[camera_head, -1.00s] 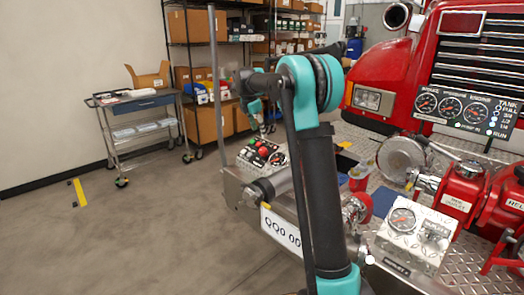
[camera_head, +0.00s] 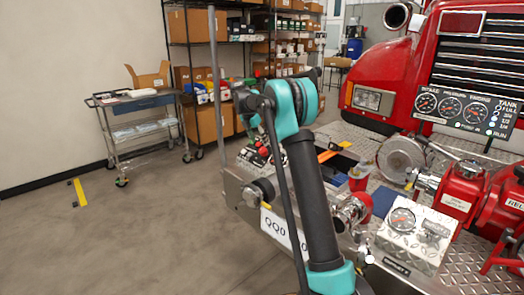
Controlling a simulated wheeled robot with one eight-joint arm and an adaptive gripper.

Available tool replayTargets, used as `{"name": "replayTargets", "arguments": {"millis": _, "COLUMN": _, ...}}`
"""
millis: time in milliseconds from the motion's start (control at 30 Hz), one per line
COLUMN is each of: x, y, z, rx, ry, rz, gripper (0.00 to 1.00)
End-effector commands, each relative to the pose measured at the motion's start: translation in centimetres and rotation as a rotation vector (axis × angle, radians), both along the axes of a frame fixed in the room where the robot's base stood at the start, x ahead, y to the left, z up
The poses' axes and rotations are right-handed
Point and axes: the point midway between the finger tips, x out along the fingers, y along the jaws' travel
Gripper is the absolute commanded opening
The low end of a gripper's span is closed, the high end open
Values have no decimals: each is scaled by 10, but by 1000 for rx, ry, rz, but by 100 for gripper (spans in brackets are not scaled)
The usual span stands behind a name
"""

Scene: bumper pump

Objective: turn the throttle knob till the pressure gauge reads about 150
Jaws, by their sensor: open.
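The gauge board (camera_head: 462,125) stands at the right, in front of the red truck, with three round dials. The pressure gauge (camera_head: 450,108) is the middle dial; its needle is too small to read. I cannot make out which part is the throttle knob. My gripper (camera_head: 257,136) is small and mostly hidden behind my own arm, above the control panel. It is open, and I cannot see it touching anything.
A metal box with a gauge (camera_head: 402,218) and red pump fittings (camera_head: 463,190) stand at the right on the checker-plate bumper. A round metal disc (camera_head: 400,158) is behind them. A trolley (camera_head: 140,115) and shelving stand at the back left.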

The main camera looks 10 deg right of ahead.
Motion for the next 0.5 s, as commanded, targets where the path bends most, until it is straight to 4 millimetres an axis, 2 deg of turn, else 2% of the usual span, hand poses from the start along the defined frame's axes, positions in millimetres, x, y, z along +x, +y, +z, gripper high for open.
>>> {"name": "replayTargets", "arguments": {"millis": 100, "x": 6, "y": -7, "z": -22, "rx": 0, "ry": 0, "rz": -1, "gripper": 57}}
{"name": "replayTargets", "arguments": {"millis": 233, "x": 11, "y": -13, "z": -40, "rx": 0, "ry": 0, "rz": -1, "gripper": 57}}
{"name": "replayTargets", "arguments": {"millis": 500, "x": 15, "y": -19, "z": -59, "rx": 0, "ry": 0, "rz": 0, "gripper": 57}}
